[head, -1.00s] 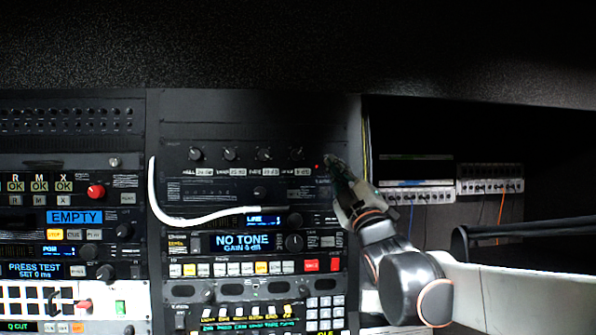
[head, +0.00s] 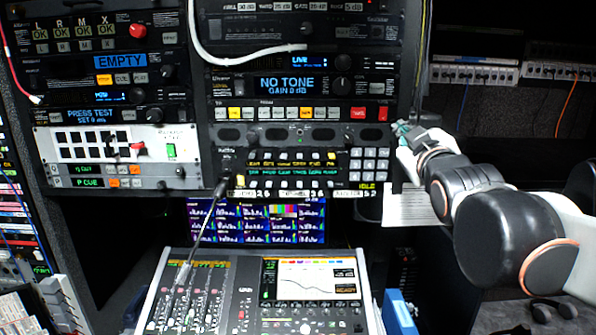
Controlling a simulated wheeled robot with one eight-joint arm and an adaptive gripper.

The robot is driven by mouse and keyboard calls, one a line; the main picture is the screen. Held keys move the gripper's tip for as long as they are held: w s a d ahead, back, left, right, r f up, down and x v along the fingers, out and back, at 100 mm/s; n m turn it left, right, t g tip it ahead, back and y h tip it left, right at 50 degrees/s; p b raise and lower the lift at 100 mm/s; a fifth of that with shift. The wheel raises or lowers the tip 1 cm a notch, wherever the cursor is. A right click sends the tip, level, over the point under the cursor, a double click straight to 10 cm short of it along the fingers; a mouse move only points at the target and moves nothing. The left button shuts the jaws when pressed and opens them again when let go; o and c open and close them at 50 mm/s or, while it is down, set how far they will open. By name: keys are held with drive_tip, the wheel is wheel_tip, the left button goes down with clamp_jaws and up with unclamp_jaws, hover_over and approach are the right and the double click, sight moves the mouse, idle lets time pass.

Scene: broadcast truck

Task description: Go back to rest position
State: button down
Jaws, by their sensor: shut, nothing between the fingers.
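My gripper (head: 402,130) shows in the head view at the right edge of the middle rack, beside the row of lit buttons. It is shut and empty. My arm reaches in from the lower right and covers part of the space right of the rack. The middle rack's unit with the "NO TONE" display (head: 286,84) is left of the gripper. Whether the fingertips touch the rack edge cannot be told.
A mixing console (head: 255,300) stands below the racks, with a multi-picture screen (head: 256,222) behind it. A white cable (head: 194,35) hangs across the upper rack. Headphones (head: 554,309) lie at the lower right. White patch boxes (head: 473,74) are at the upper right.

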drive_tip(key=s+f+m+g+b, duration=0.2)
drive_tip(key=s+f+g+b, duration=0.2)
drive_tip(key=f, duration=1.3)
drive_tip(key=s+a+f+m+g+b, duration=0.1)
drive_tip(key=s+f+g+b, duration=0.3)
drive_tip(key=s+f+b, duration=0.5)
drive_tip(key=s+f+m+g+b, duration=0.3)
drive_tip(key=s+f+b, duration=0.3)
drive_tip(key=s+f, duration=0.7)
wheel_tip(320, 180, down, 13)
drive_tip(key=shift+a+r+m+g, duration=0.2)
drive_tip(key=shift+a+m+g, duration=0.1)
drive_tip(key=shift+a+g, duration=0.1)
drive_tip(key=c, duration=2.4)
unclamp_jaws()
